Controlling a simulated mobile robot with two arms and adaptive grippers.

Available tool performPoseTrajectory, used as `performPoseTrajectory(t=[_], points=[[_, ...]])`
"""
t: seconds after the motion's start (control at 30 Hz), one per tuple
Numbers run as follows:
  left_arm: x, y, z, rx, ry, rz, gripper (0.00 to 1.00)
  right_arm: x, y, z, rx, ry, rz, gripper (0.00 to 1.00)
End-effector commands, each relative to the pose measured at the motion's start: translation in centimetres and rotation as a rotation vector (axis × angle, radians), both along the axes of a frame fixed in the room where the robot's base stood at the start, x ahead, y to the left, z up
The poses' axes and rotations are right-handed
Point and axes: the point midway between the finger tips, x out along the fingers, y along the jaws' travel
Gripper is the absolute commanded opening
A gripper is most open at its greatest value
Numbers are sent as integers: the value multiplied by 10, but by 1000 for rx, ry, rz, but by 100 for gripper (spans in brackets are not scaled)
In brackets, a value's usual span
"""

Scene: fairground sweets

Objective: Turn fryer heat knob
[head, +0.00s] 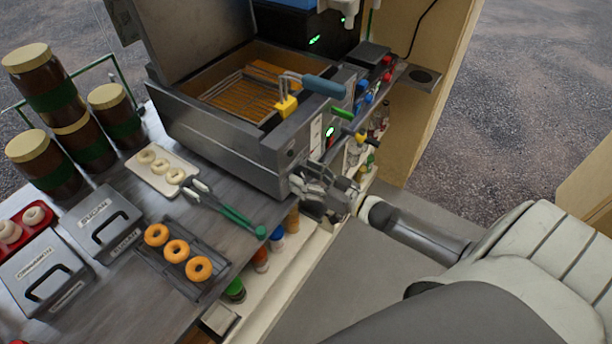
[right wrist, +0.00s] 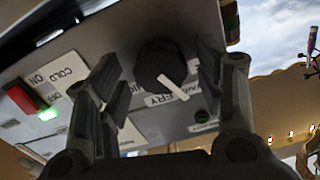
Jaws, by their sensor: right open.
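The fryer (head: 215,145) is a grey metal box with a raised lid and a wire basket inside, on the counter in the head view. Its heat knob (right wrist: 155,62) is round and black with a white pointer, on the grey control panel in the right wrist view. Contact cannot be told. My left gripper is not in view.
On the panel, a red switch (right wrist: 21,99) and green lamp sit left of the knob. The basket's blue handle (head: 323,86) sticks out above the gripper. Tongs (head: 225,208), a tray of doughnuts (head: 213,243) and lidded boxes (head: 102,222) stand on the counter. Bottles stand on the shelf below.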

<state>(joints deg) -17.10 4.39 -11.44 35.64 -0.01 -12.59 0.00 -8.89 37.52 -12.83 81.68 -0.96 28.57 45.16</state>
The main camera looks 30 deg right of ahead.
Motion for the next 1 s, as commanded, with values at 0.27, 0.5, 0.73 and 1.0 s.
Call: performPoseTrajectory(t=[0.27,0.5,0.73,1.0], points=[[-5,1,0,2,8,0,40,0,0,0,0,0,0,46],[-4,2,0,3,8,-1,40,0,0,0,0,0,0,16],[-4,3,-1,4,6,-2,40,-1,0,0,-19,-8,0,16],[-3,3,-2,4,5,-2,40,-1,1,-1,-140,-58,0,16]])
